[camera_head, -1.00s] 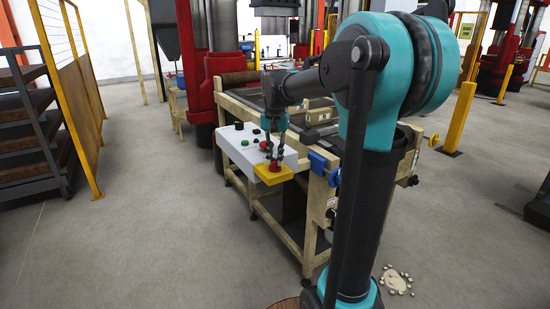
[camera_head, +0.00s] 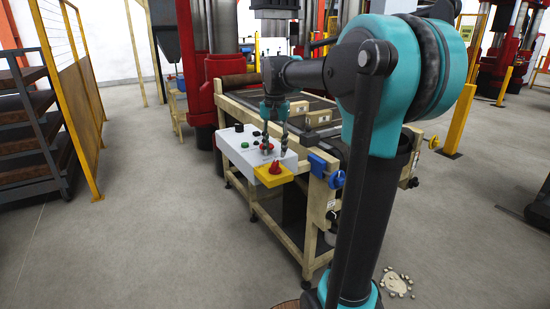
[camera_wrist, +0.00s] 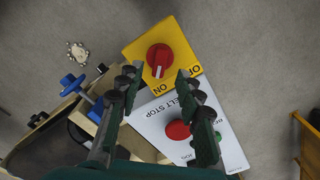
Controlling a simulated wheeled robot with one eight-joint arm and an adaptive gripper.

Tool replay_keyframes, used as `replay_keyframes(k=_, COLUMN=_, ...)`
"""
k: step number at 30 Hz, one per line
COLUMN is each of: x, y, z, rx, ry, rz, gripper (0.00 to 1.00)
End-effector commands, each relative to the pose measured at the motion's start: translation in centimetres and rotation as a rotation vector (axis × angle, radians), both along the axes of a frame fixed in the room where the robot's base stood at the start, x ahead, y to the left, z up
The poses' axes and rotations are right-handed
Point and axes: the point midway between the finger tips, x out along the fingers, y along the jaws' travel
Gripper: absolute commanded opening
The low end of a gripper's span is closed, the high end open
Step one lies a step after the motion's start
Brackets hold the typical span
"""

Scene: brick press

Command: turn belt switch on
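The belt switch is a red rotary knob (camera_head: 275,167) on a yellow plate (camera_head: 264,179) at the front end of a grey control box (camera_head: 234,152). In the wrist view the knob (camera_wrist: 160,57) has a white mark pointing down toward the "ON" label; "OFF" is printed to the right. My gripper (camera_head: 275,143) is open and empty, above the box and apart from the knob. In the wrist view my gripper's fingers (camera_wrist: 158,77) are spread, with the knob just beyond the gap between their tips.
A red button (camera_wrist: 178,130) marked "BELT STOP" sits on the box, partly near the right finger. A green button (camera_head: 244,145) and a black knob (camera_head: 239,127) are farther along. A blue part (camera_head: 317,164) is on the table frame to the right.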

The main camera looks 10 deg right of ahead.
Motion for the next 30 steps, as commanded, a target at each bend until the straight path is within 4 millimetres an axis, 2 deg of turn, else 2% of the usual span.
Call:
replay_keyframes(k=6, x=0.0, y=0.0, z=4.5, rx=0.0, ry=0.0, rz=0.0, gripper=0.36)
replay_keyframes(k=12, x=0.0, y=0.0, z=7.0, rx=0.0, ry=0.0, rz=0.0, gripper=0.36)
replay_keyframes(k=18, x=0.0, y=0.0, z=7.8, rx=0.0, ry=0.0, rz=0.0, gripper=0.36)
replay_keyframes(k=30, x=0.0, y=0.0, z=7.8, rx=0.0, ry=0.0, rz=0.0, gripper=0.36)
